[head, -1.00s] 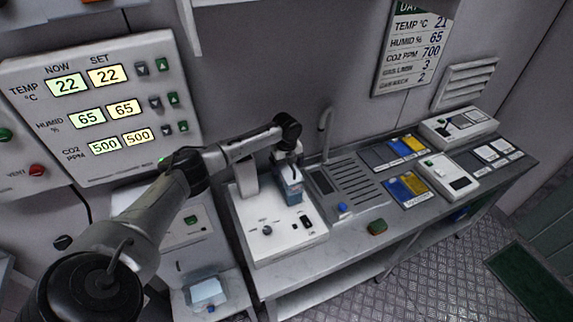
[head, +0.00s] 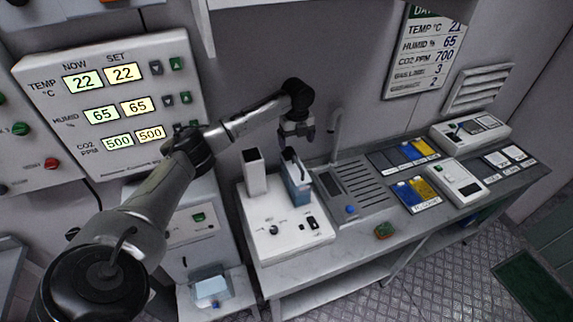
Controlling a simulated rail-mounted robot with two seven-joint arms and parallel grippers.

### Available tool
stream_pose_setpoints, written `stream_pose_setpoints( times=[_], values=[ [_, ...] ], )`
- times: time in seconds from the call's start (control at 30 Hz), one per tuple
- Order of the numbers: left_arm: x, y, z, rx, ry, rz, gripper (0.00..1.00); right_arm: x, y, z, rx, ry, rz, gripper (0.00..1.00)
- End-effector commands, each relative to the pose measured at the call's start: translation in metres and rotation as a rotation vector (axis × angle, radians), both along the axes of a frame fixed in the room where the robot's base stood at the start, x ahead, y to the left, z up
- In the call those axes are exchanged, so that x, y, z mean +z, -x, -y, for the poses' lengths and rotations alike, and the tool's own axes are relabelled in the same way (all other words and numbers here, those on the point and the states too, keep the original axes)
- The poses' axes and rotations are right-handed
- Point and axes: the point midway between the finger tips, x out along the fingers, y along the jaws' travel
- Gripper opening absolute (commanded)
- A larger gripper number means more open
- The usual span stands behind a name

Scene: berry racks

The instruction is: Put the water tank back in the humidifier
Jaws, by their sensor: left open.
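The water tank (head: 299,190), a bluish see-through block with a dark handle on top, stands upright on the white humidifier (head: 285,238) on the bench. It is beside the humidifier's white column (head: 255,174); whether it is fully seated cannot be told from this angle. My left gripper (head: 296,146) is open and empty just above the tank, pointing down, with the tank's handle close below its fingers. My right gripper is not in view.
A grey unit with a slotted top (head: 356,190) stands right of the humidifier. Farther right are blue and yellow packets (head: 413,191) and white devices (head: 458,178). A wall shelf is above left.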

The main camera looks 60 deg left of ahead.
Motion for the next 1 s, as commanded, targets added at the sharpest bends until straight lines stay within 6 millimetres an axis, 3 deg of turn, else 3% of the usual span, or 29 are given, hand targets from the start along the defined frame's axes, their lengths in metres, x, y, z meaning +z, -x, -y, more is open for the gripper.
stream_pose_setpoints(
  times=[0.13,0.23,0.37,0.47,0.6,0.7,0.83,1.0],
  values=[
    [-0.002,0.000,0.005,-0.001,-0.003,-0.005,0.89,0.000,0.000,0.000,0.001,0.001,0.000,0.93],
    [-0.026,-0.002,0.028,0.005,-0.017,-0.018,0.89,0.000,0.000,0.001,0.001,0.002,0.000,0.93],
    [-0.087,0.005,0.093,0.042,-0.047,-0.031,0.89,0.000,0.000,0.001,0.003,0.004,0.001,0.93],
    [-0.140,0.025,0.158,0.107,-0.055,-0.014,0.89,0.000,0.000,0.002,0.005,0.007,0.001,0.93],
    [-0.194,0.072,0.242,0.261,-0.020,0.037,0.89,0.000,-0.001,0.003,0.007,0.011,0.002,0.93],
    [-0.216,0.113,0.294,0.416,0.033,0.077,0.89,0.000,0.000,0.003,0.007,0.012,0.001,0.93],
    [-0.223,0.169,0.345,0.672,0.116,0.124,0.89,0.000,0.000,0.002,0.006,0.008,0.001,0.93],
    [-0.211,0.230,0.376,1.034,0.200,0.168,0.89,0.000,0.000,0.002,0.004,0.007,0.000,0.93]
  ],
)
